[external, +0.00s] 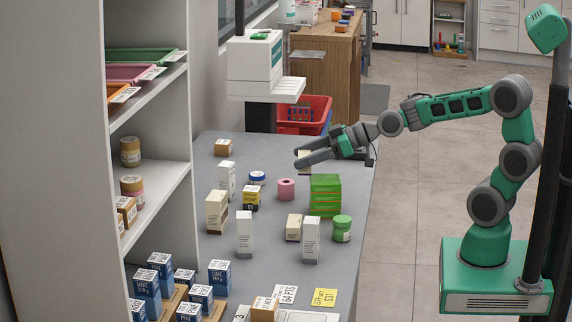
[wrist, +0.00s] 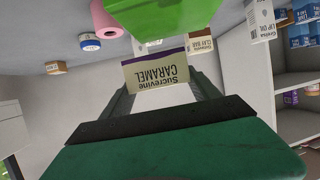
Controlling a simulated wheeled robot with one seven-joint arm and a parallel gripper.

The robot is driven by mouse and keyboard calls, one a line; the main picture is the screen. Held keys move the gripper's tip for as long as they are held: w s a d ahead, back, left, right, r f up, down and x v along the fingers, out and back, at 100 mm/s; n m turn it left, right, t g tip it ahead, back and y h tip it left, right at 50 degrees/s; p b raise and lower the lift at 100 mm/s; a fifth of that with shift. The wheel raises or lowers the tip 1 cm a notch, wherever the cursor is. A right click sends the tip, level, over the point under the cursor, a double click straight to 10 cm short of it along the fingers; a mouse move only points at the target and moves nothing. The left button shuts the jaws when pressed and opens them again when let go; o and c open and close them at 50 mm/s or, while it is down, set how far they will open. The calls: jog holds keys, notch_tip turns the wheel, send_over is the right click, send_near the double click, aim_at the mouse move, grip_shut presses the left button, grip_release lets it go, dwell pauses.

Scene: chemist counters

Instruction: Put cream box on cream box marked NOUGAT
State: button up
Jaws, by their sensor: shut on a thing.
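My gripper (external: 299,158) is above the grey counter near its right edge, just behind the green stack. In the wrist view my gripper (wrist: 162,90) is shut on a cream box (wrist: 157,74) with a purple edge, marked Sucrevine CARAMEL, its print upside down in the picture. In the external view this box (external: 304,153) is mostly hidden by the fingers. A cream box (external: 294,228) stands in front of the stack, and a taller cream box (external: 216,211) stands at the left. I cannot read NOUGAT on any box.
The counter behind the stack is mostly clear. Shelves (external: 155,200) rise at the left.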

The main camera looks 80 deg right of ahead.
aim_at(295, 220)
jog(key=a+r+n+g+y+p, duration=0.1)
jog(key=a+n+y, duration=0.3)
jog(key=a, duration=1.4)
jog(key=shift+m+h, duration=0.7)
jog(key=shift+m, duration=0.1)
jog(key=f, duration=0.2)
jog(key=d+f, duration=0.1)
jog(key=f, duration=0.2)
jog(key=d+f+b, duration=0.1)
jog(key=f, duration=0.2)
jog(key=shift+d+f, duration=0.15)
jog(key=o, duration=1.3)
jog(key=shift+o, duration=0.2)
jog(key=shift+r+p, duration=0.35)
jog(key=p+v, duration=0.1)
jog(key=v, duration=0.5)
jog(key=p+v, duration=0.2)
jog(key=v, duration=0.3)
jog(key=shift+s+d, duration=0.2)
jog(key=shift+s, duration=0.2)
